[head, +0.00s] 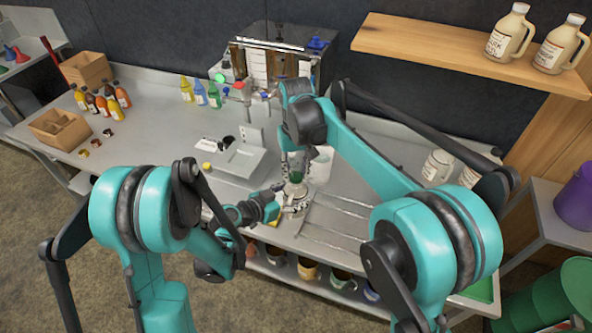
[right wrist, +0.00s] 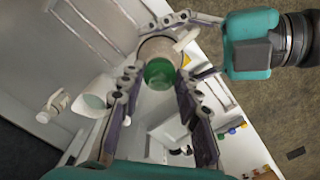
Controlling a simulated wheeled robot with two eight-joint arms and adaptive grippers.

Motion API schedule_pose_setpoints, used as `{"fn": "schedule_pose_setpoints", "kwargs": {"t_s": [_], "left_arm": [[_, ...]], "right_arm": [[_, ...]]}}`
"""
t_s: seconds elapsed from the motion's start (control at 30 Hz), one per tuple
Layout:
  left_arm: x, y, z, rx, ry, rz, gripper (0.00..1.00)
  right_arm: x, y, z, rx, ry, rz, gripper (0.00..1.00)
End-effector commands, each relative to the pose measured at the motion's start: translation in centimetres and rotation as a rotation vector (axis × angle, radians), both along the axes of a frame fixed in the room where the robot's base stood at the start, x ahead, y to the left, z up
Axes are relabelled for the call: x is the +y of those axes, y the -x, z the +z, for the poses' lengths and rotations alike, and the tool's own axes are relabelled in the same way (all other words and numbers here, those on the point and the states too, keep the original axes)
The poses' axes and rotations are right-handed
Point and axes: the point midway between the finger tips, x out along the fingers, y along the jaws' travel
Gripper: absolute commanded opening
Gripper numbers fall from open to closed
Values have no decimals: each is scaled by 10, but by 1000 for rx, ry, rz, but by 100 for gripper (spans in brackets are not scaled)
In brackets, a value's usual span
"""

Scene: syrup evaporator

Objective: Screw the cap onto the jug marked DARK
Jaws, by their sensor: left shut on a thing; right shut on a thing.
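A pale jug (head: 295,198) stands near the front edge of the steel bench; its label is too small to read. My left gripper (head: 277,203) is shut on it from the left side. In the head view the cap (head: 297,173) is at the top of the jug, under my right arm. I cannot tell whether its threads have engaged.
A white cup (head: 321,163) stands just behind the jug. A grey scale-like box (head: 246,160) is to the left, with small bottles (head: 206,92) behind. More jugs (head: 437,167) stand at the right. A wooden shelf (head: 455,48) hangs above. The bench's left middle is mostly clear.

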Motion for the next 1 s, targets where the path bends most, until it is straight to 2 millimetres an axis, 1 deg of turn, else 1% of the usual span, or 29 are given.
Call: {"fn": "schedule_pose_setpoints", "kwargs": {"t_s": [0.37,0.4,0.47,0.57,0.67,1.0], "left_arm": [[0,0,1,0,1,0,8],[0,0,1,0,1,0,0],[0,0,1,0,1,0,0],[0,0,1,0,1,0,0],[0,0,0,0,1,0,0],[0,0,0,-1,1,0,0]], "right_arm": [[0,0,-8,0,0,-3,24],[0,0,-8,0,0,-3,24],[0,0,-8,0,0,-10,24],[0,0,-8,0,1,-85,24],[0,0,-8,1,4,-268,24],[1,-1,-8,6,17,-1108,24]]}}
